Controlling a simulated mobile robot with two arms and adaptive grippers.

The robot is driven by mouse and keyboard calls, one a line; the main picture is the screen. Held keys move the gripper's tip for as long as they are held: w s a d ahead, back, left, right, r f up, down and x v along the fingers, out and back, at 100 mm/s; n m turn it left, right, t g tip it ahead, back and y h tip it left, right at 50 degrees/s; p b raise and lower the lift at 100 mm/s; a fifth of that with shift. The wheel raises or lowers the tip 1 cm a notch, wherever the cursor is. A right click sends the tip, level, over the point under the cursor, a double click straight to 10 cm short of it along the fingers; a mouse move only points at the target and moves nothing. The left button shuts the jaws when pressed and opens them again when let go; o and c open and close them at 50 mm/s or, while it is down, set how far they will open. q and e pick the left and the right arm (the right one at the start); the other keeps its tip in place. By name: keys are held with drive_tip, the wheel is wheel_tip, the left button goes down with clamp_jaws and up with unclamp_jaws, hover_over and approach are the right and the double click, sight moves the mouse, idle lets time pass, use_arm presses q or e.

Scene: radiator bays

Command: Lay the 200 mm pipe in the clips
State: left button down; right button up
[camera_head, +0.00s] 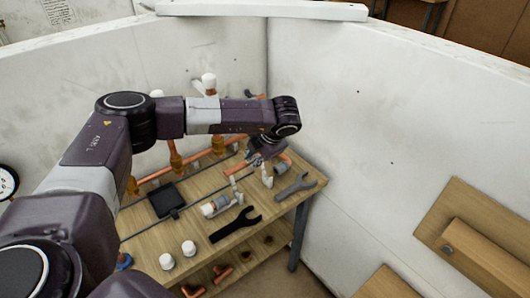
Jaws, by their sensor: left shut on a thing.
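My left gripper (256,158) is over the back right part of the wooden bench, partly hidden under my own wrist. It is shut on a copper pipe (238,174), whose left end shows beside the fingers. White upright clips (267,178) stand under and beside the pipe. I cannot tell whether the pipe touches them. An orange-copper elbow piece (283,164) shows just right of the gripper. My right gripper is not in view.
The wooden bench (200,230) carries a black open-end wrench (235,224), a grey wrench (295,186), a black pad (167,200), a grey and white valve (218,205) and two white caps (189,248). Copper risers (176,160) stand along the back. White walls enclose the corner.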

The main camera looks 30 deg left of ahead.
use_arm(q)
drive_tip(key=shift+w+a+f, duration=0.15)
drive_tip(key=shift+a+f, duration=0.05)
drive_tip(key=shift+f, duration=0.35)
drive_tip(key=shift+w+a+f, duration=0.1)
drive_tip(key=shift+f, duration=0.15)
drive_tip(key=shift+f+b, duration=0.4)
drive_tip(key=shift+b, duration=0.1)
drive_tip(key=shift+s+f, duration=0.2)
drive_tip(key=shift+f, duration=0.2)
wheel_tip(320, 180, down, 4)
drive_tip(key=shift+r+b, duration=0.1)
drive_tip(key=shift+b, duration=1.05)
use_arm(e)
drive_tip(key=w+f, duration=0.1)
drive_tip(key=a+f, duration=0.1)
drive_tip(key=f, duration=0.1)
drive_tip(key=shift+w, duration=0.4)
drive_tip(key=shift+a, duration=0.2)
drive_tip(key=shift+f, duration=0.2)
